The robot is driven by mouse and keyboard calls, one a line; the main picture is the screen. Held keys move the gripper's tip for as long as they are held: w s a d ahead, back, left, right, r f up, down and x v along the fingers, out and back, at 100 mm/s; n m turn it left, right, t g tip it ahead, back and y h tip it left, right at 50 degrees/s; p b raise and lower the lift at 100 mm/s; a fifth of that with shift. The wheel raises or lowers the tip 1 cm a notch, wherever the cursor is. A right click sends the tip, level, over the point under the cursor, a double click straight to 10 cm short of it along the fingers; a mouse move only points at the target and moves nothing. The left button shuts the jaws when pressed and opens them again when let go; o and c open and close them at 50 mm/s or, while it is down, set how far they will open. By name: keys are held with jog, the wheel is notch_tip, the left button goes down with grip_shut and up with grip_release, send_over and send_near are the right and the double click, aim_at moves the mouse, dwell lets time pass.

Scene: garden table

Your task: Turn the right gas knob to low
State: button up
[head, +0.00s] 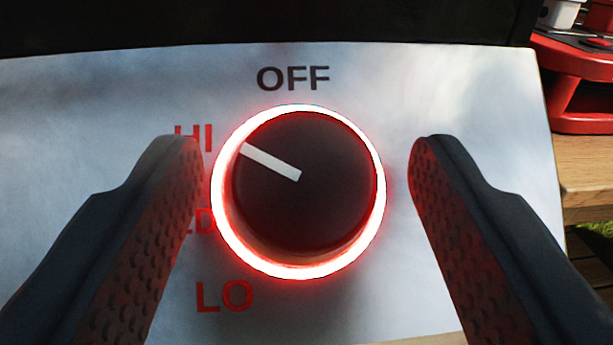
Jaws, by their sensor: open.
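A round black gas knob (325,205) with a white pointer line (270,161) sits on a light metal panel (80,110). A glowing red-white ring (300,271) surrounds it. The pointer aims up and left, at the red HI label (208,138). OFF (293,78) is printed in black above the knob, and LO (224,296) in red below left. The label between HI and LO is partly hidden by my left finger.
A dark surface (250,20) lies above the panel. At the top right, a red object (580,90) stands on a wooden table (585,170), with a white and a red item on it. Grass shows at the right edge. No other knob is in view.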

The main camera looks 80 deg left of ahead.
jog(key=c, duration=1)
jog(key=shift+a, duration=0.25)
jog(key=shift+d, duration=0.25)
jog(key=shift+d+f, duration=0.1)
jog(key=shift+f, duration=0.05)
jog(key=o, duration=1)
